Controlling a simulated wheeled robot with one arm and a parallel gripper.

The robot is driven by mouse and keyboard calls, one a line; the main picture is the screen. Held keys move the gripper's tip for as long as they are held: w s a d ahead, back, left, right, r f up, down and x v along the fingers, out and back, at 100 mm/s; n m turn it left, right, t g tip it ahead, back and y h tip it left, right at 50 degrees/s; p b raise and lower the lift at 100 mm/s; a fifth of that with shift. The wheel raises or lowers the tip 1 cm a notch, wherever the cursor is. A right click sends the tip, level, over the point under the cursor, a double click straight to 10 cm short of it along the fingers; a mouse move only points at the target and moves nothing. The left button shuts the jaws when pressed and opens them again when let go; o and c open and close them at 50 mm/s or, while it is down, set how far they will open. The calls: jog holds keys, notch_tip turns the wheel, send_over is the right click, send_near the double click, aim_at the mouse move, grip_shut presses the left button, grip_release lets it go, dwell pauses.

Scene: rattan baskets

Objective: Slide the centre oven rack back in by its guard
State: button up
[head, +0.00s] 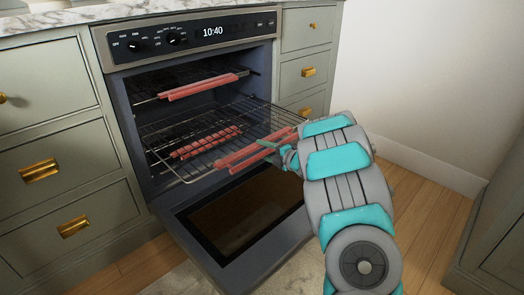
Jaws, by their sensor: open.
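The oven (120,80) stands with its door (245,215) folded down. The centre rack (165,131) is pulled out over the door, and a reddish guard (234,159) runs along its front edge. An upper rack with its own reddish guard (198,86) sits inside the oven. Another reddish guard (205,142) shows lower down through the centre rack's wires. My gripper (278,148) is open at the right part of the centre rack's guard.
Grey-green cabinets with brass handles (41,172) flank the oven. A marble worktop (50,20) is above. A pale rug (262,266) lies before the open door. Wooden floor (428,212) is clear at right, with another cabinet (497,235) at the far right edge.

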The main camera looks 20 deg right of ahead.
jog(key=shift+w+a+f, duration=0.1)
jog(key=shift+w+f, duration=0.05)
jog(key=shift+w, duration=0.3)
grip_shut()
jog(key=shift+s+f, duration=0.1)
